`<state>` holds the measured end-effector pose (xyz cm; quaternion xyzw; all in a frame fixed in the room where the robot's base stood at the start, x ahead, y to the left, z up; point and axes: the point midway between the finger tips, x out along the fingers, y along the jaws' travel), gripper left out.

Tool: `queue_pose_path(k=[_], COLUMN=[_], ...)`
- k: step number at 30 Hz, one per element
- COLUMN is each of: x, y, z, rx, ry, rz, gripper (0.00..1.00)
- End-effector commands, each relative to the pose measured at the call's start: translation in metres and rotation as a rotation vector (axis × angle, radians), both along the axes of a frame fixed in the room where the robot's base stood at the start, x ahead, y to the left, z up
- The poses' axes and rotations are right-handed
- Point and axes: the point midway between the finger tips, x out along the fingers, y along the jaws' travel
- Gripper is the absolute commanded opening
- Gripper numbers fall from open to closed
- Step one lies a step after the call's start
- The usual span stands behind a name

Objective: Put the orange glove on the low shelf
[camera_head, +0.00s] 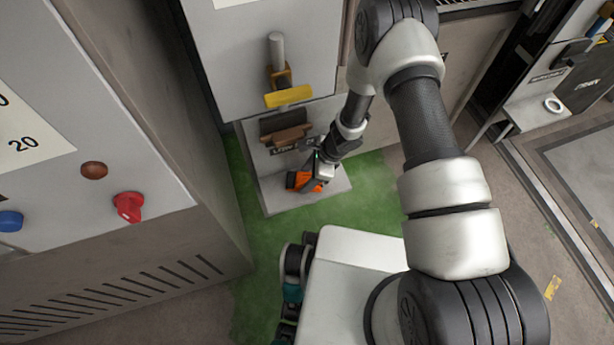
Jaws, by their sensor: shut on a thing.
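The orange glove (300,181) is at the end of my arm, in the middle of the head view. My gripper (316,180) is shut on it, and the fingers are partly hidden behind the wrist and the glove. The low shelf (282,201) is a pale grey ledge near the green floor, at the foot of a grey cabinet. The glove is over the shelf, in front of its back panel. I cannot tell whether the glove touches the shelf surface.
A large panel with a red knob (129,206) stands at left. Green floor (365,204) is clear right of the shelf. Another shelf holds a white ring (553,104) at right.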

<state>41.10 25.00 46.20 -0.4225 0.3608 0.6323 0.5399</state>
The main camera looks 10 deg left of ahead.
Motion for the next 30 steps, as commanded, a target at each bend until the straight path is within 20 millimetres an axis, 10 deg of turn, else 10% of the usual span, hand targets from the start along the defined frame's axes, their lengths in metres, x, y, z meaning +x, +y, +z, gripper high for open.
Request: queue_pose_path(k=[1,2,5,17,30], x=[0.000,0.000,0.000,0.001,0.006], y=[0.000,0.000,0.000,-0.003,-0.035], z=[-0.002,-0.001,-0.001,0.009,0.091], rx=[0.000,0.000,0.000,0.000,0.000], ry=[0.000,0.000,0.000,-0.001,-0.002], rz=[0.000,0.000,0.000,0.000,-0.001], gripper=[0.29,0.56,0.70,0.70,0.70])
